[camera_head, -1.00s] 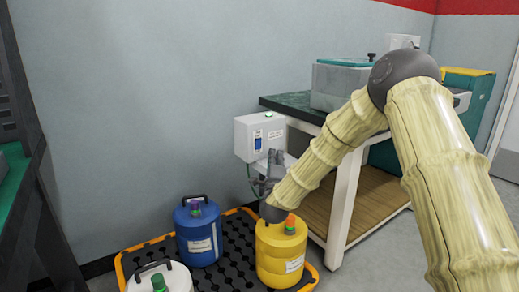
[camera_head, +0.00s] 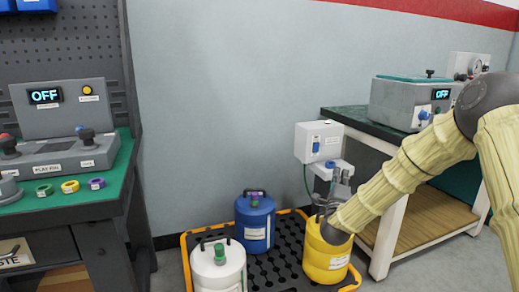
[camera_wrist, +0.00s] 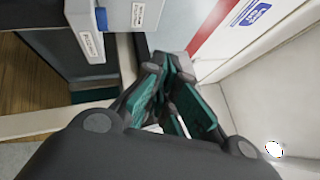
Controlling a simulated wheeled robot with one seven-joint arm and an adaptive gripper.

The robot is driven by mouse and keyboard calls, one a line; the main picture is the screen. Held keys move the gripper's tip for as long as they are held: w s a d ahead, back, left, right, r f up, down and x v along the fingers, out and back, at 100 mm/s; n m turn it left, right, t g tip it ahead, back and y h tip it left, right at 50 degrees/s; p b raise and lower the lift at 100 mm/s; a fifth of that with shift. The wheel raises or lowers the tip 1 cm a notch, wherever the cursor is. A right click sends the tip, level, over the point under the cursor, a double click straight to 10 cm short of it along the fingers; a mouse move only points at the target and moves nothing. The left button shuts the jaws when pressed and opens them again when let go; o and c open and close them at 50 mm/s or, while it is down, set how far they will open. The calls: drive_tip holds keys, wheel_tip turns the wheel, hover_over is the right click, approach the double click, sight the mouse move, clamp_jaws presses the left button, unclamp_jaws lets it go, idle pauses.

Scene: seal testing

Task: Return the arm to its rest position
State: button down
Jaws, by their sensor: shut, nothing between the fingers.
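My bamboo-patterned arm comes in from the right side of the head view and slants down to the left. My gripper (camera_head: 338,188) points upward, just in front of and below the white wall box and above the yellow canister. In the wrist view its dark fingers with teal pads (camera_wrist: 168,82) are close together, with nothing visible between them. The arm's dark wrist joint covers part of the yellow canister's top.
An orange-rimmed black tray (camera_head: 272,268) holds blue (camera_head: 255,222), white (camera_head: 218,268) and yellow (camera_head: 325,260) canisters. A white box (camera_head: 318,142) hangs on the wall. A bench (camera_head: 350,122) carries a grey machine (camera_head: 405,103). Left, a green-topped workbench (camera_head: 105,190) holds a console (camera_head: 62,150) and coloured rings.

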drive_tip(key=s+a+f+n+g+y, duration=0.2)
drive_tip(key=s+f+n+g, duration=0.3)
drive_tip(key=f, duration=0.6)
drive_tip(key=s+a+f+n+y, duration=0.25)
drive_tip(key=s+f, duration=0.45)
drive_tip(key=f, duration=0.4)
drive_tip(key=s+a+f+n+g+y, duration=0.25)
drive_tip(key=s+f+n, duration=0.3)
drive_tip(key=f, duration=0.65)
drive_tip(key=s+f+n+g, duration=0.25)
drive_tip(key=s+f, duration=0.25)
drive_tip(key=s, duration=0.5)
drive_tip(key=s+f+n+g, duration=0.2)
drive_tip(key=s+f+g, duration=0.25)
drive_tip(key=s, duration=0.45)
drive_tip(key=s+f+n+g, duration=0.25)
drive_tip(key=s+f, duration=0.35)
drive_tip(key=s, duration=0.4)
drive_tip(key=s+d+n+g+p, duration=0.15)
drive_tip(key=s+n+g, duration=0.25)
drive_tip(key=s, duration=1.2)
wheel_tip(320, 180, up, 36)
drive_tip(key=p, duration=3.5)
drive_tip(key=shift+w+f, duration=0.15)
drive_tip(key=shift+w, duration=0.15)
